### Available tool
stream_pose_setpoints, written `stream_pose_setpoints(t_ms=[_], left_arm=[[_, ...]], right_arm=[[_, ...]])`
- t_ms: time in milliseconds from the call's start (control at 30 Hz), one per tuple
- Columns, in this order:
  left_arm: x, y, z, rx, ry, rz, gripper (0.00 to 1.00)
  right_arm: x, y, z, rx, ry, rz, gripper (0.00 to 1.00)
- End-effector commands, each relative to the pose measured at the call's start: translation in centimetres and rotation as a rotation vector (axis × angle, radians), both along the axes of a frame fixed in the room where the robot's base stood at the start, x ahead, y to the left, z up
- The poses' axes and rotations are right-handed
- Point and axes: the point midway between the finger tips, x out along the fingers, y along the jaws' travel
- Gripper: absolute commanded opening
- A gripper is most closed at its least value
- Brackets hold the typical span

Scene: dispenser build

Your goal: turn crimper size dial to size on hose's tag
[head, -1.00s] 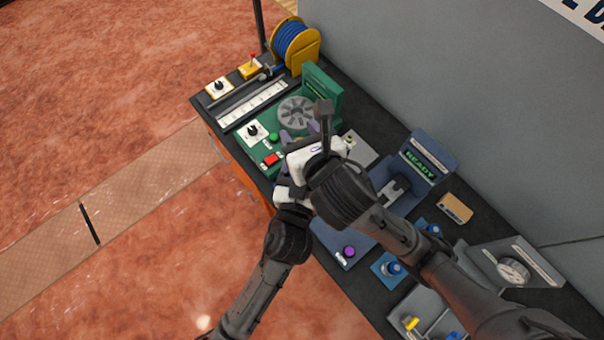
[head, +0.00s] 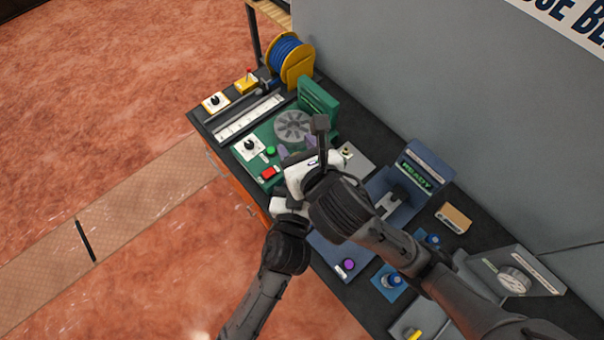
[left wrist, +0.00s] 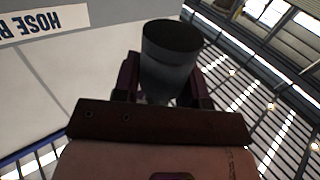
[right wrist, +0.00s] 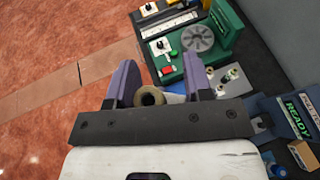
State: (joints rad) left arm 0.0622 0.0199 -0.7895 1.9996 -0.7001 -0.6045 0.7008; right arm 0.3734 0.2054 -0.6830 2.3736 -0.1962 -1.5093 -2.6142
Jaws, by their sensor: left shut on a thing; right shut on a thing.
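The green machine with a grey slotted disc (head: 293,128), which looks like the crimper, stands on the bench. A black knob on a white plate (head: 250,147), which looks like its size dial, is at its left front. It also shows in the right wrist view (right wrist: 160,45). My right gripper (right wrist: 158,78) is shut on a tan, ring-ended piece (right wrist: 150,96) in front of the crimper. My left gripper (left wrist: 168,75), mostly hidden below the right one in the head view, is shut on a dark grey cylinder (left wrist: 172,50). I cannot make out a hose tag.
Green and red buttons (head: 269,173) sit on the crimper's front. A second knob (head: 214,101), a yellow switch box (head: 245,82) and a blue hose reel (head: 288,55) are at the far left end. A blue machine reading READY (head: 415,176) stands right of the crimper, against the grey wall.

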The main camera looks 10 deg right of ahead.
Motion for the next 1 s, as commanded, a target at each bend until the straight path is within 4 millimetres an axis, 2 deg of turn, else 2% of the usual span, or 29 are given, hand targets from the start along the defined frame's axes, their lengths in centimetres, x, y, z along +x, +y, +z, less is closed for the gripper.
stream_pose_setpoints(t_ms=[33, 133, 167, 467, 767, 1000], left_arm=[[-0.4, -0.6, 0.2, -0.009, -0.002, -0.016, 0.14], [-0.4, -0.7, 0.2, -0.009, -0.003, -0.018, 0.04], [-0.4, -0.7, 0.4, -0.011, -0.006, -0.018, 0.02], [-0.3, -0.5, 0.3, -0.008, -0.006, -0.014, 0.02], [-0.2, -0.4, 0.3, -0.006, -0.004, -0.01, 0.02], [-0.2, -0.3, 0.2, -0.006, -0.004, -0.009, 0.02]], right_arm=[[0.0, 0.4, 0.1, 0.013, -0.002, 0.008, 0.0], [-0.1, 0.4, 0.1, 0.014, -0.002, 0.009, 0.0], [-0.1, 0.4, 0.2, 0.015, -0.002, 0.01, 0.47], [-0.1, 0.3, 0.1, 0.01, -0.001, 0.008, 0.76], [0.0, 0.3, 0.4, 0.008, -0.001, 0.005, 0.76], [0.0, 0.3, 3.5, 0.008, -0.006, 0.006, 0.76]])
